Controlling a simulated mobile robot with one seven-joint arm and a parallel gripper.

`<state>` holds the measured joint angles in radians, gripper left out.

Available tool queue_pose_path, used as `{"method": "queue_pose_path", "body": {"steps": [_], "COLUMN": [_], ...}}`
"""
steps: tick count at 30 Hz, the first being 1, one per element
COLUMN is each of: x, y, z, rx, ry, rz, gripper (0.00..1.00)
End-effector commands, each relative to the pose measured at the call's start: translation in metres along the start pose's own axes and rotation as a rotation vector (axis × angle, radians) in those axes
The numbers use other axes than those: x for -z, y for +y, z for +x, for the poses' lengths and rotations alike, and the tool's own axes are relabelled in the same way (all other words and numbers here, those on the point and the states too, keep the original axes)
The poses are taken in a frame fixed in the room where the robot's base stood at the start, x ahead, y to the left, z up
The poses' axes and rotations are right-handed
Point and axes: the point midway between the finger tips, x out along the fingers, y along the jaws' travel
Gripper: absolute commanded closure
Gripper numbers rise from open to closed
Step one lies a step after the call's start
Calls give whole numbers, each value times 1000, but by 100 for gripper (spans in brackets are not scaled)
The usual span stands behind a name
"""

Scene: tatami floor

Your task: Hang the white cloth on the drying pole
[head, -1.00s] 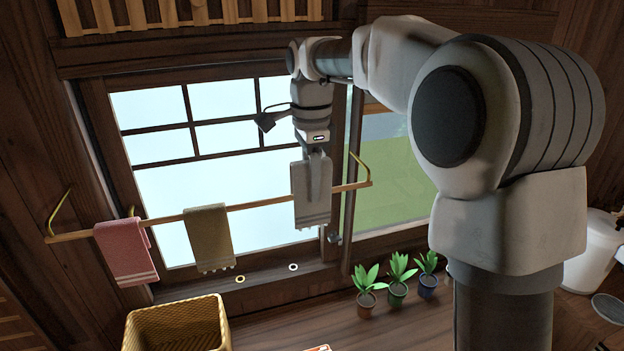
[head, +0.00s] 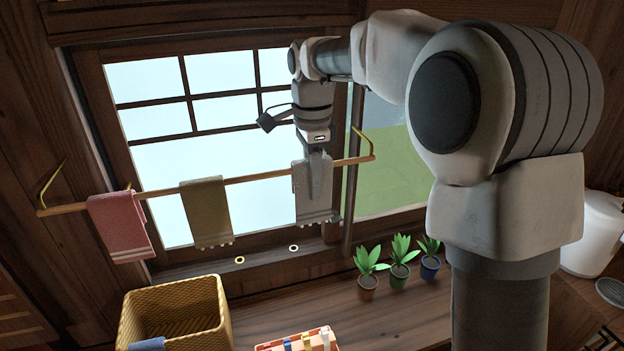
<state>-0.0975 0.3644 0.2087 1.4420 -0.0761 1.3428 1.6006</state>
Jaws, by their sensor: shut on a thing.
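The white cloth (head: 313,203) hangs at the right part of the wooden drying pole (head: 255,177), below my gripper (head: 317,170). My gripper points down and is shut on the cloth at about the pole's height. The cloth hangs down past the pole in front of the window. Whether its back half lies behind the pole is hidden. A pink cloth (head: 122,228) and an olive cloth (head: 207,212) hang over the pole to the left.
A yellow woven basket (head: 185,305) with something blue in it stands at the lower left. An orange basket (head: 297,343) with pegs is at the bottom edge. Potted plants (head: 400,262) stand below the window at right. Bare pole lies between the olive and white cloths.

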Motion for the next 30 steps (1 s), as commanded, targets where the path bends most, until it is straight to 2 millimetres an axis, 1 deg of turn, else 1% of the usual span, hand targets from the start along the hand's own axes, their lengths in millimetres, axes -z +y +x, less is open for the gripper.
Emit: {"method": "queue_pose_path", "body": {"steps": [4,5,6,10,18,22,26,30], "x": [0,0,0,0,0,0,0,0], "y": [0,0,0,0,0,0,-1,-1], "z": [0,0,0,0,0,-7,-27,-60], "rx": [0,0,0,0,0,1,4,4], "ry": [0,0,0,0,0,0,1,1], "rz": [0,0,0,0,0,0,0,0], "gripper": [100,59,52,29,28,28,28,28]}}
